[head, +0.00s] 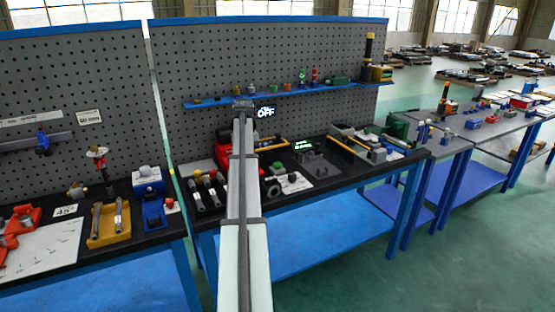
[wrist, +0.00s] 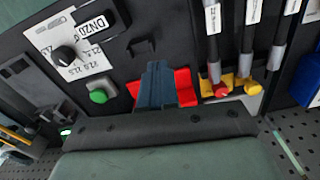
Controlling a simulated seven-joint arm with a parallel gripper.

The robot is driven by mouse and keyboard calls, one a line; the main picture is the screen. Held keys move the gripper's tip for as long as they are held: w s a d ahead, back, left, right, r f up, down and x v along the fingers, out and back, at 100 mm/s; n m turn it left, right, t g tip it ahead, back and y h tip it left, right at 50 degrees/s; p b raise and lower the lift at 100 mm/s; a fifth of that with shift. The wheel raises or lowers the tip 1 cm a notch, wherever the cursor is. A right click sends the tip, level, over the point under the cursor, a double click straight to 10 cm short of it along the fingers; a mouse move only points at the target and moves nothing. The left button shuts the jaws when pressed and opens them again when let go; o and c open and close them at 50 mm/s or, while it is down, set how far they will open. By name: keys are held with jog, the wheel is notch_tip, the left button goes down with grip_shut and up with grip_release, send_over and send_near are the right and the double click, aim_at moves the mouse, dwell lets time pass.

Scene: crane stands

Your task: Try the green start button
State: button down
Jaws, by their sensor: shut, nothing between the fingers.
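In the head view a small green round part (head: 274,191), likely the same button, shows just right of my arm. My gripper (wrist: 158,68) is shut and empty. Its dark fingers are over a red part (wrist: 184,90), to the right of the button and apart from it in the picture. The height of the fingertips above the bench cannot be told. In the head view my arm hides the fingers.
A black knob (wrist: 64,55) on a white scale plate is beside the button. Tools with red and yellow ends (wrist: 222,90) lie right of my fingers in the wrist view.

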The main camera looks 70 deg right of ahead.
notch_tip(320, 180, up, 6)
jog(key=n, duration=0.1)
send_over(277, 164)
jog(key=a, duration=0.1)
jog(key=shift+s+a+h, duration=0.1)
jog(key=shift+s+h, duration=0.25)
jog(key=shift+h, duration=0.05)
jog(key=shift+f, duration=0.1)
jog(key=f, duration=0.4)
jog(key=d+f, duration=0.1)
jog(key=f, duration=0.8)
jog(key=shift+w+d+f, duration=0.15)
jog(key=shift+w+f, duration=0.1)
jog(key=shift+f, duration=0.1)
jog(key=shift+f, duration=1.15)
notch_tip(277, 164, up, 15)
jog(key=a, duration=0.1)
jog(key=shift+s+a, duration=0.2)
jog(key=shift+s, duration=0.05)
